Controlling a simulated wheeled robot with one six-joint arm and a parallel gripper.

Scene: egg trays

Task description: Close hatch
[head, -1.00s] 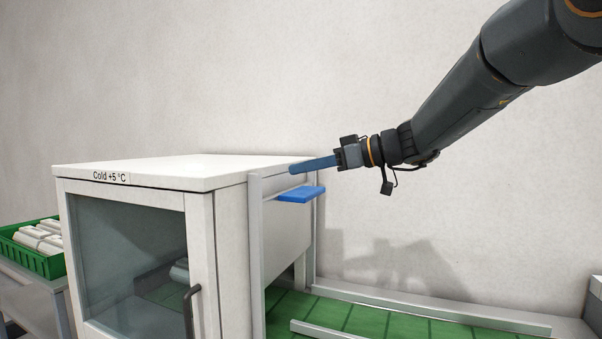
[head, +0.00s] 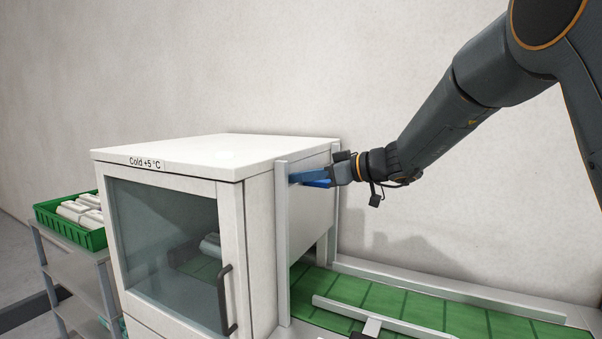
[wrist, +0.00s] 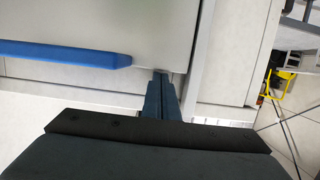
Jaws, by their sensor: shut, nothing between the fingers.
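The white cabinet marked "Cold +5 °C" (head: 215,153) has a pale hatch panel (head: 308,222) on its right side, between two upright metal rails. The panel is raised, with a gap under its lower edge above the green conveyor. A blue handle (head: 318,184) sticks out from the panel; in the wrist view the blue handle (wrist: 65,53) lies at the upper left. My gripper (head: 293,178) is shut and empty, its blue fingers close over the handle in the head view. In the wrist view my fingertips (wrist: 160,78) are just right of the handle's end; contact is unclear.
The cabinet's glass front door (head: 165,250) with a dark handle is shut. The green conveyor (head: 400,312) with metal side rails runs right from under the hatch. A green crate (head: 55,224) of white packs stands on a shelf at left.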

